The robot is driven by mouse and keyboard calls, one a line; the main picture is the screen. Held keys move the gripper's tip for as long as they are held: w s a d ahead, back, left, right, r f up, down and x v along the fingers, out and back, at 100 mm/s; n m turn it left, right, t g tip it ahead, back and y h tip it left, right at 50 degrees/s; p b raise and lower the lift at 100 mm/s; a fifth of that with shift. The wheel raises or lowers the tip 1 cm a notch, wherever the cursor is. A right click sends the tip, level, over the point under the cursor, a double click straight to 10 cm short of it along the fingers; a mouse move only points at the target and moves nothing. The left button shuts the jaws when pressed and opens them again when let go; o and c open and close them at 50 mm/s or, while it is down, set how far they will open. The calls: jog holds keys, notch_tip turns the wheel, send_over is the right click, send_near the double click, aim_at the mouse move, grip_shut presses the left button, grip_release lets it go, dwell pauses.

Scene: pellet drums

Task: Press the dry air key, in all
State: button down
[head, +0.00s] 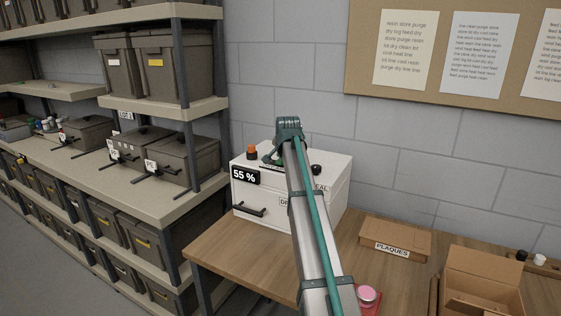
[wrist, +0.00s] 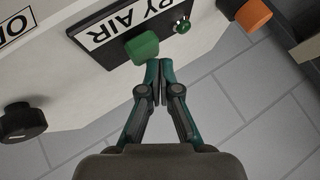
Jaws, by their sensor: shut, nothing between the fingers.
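The dry air key is a green button (wrist: 142,48) on a dark plate with a white label reading "RY AIR" (wrist: 108,24), seen upside down in the wrist view. A small green lamp (wrist: 183,26) sits beside the label. My gripper (wrist: 160,64) is shut and empty, its tips right at the key's edge. I cannot tell whether they touch it. The plate is on the white machine (head: 338,190) in the head view, where my gripper (head: 270,158) is over its top and my arm hides part of it.
The machine carries an orange knob (head: 252,152), a black knob (head: 316,169) and a "55 %" display (head: 245,176). A "PLAQUES" box (head: 395,238) and an open carton (head: 482,275) stand right on the wooden table (head: 225,250). Shelves with bins fill the left.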

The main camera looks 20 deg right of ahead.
aim_at(281, 160)
jog(key=shift+f, duration=0.6)
dwell(0.6)
dwell(0.3)
jog(key=shift+r, duration=1.05)
jog(key=shift+r+p, duration=1.2)
jog(key=shift+r, duration=1.3)
jog(key=shift+f, duration=0.1)
